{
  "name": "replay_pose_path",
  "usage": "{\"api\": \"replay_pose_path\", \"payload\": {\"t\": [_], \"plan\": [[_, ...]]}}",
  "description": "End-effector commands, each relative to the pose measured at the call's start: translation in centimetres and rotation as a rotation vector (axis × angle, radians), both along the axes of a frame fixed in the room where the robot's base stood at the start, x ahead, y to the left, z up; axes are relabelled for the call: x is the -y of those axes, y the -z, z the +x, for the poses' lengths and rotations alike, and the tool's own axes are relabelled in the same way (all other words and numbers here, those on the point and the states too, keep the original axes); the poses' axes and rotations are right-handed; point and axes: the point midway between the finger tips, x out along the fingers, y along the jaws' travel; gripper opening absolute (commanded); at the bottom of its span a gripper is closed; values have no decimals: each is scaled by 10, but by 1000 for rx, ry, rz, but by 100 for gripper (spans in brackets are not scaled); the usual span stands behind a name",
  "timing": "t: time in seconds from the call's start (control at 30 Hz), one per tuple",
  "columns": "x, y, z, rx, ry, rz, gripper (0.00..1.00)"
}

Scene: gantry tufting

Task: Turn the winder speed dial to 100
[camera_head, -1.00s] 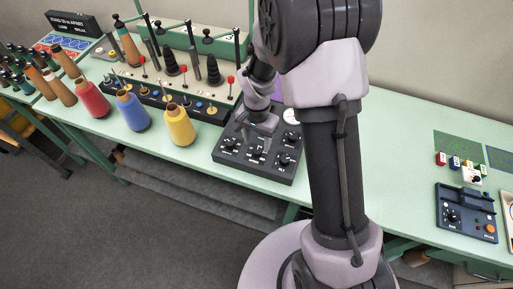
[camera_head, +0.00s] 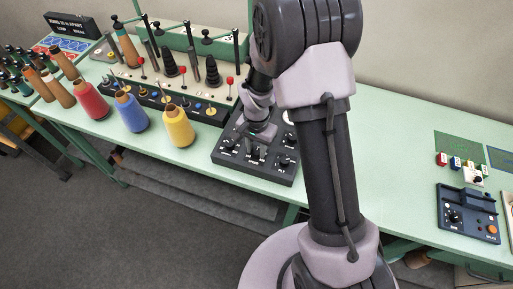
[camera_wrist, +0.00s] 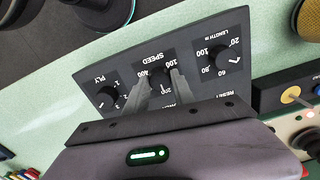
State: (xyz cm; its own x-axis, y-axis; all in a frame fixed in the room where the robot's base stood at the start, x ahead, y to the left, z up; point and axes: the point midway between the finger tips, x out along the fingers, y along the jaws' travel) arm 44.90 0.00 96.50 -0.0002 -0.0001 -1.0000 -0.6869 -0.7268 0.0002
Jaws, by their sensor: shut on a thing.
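The winder control panel (camera_head: 228,166) is a dark box on the green bench in the head view. In the wrist view its face (camera_wrist: 125,68) is upside down, with dials marked SPEED, PLY and LENGTH. The middle dial is the black speed dial (camera_wrist: 160,74), with numbers including 100 and 400 around it. My gripper (camera_wrist: 163,82) is shut on this dial, one finger on each side. The fingers cover much of the knob and scale, so I cannot read its pointer. In the head view my gripper (camera_head: 258,143) is over the panel.
The ply dial (camera_wrist: 106,97) and length dial (camera_wrist: 219,59) sit close on either side. Yellow (camera_head: 179,127), blue (camera_head: 131,112) and red (camera_head: 91,101) cones stand left of the panel. A rack with spindles and red-tipped levers is behind.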

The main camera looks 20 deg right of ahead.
Motion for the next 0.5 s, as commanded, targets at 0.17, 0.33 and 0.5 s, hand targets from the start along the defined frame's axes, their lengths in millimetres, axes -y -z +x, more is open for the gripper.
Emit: {"api": "replay_pose_path", "payload": {"t": [0.17,0.33,0.5], "plan": [[0,0,0,0,-32,0,0],[0,0,0,0,-121,0,0],[0,0,0,0,-264,0,0]]}}
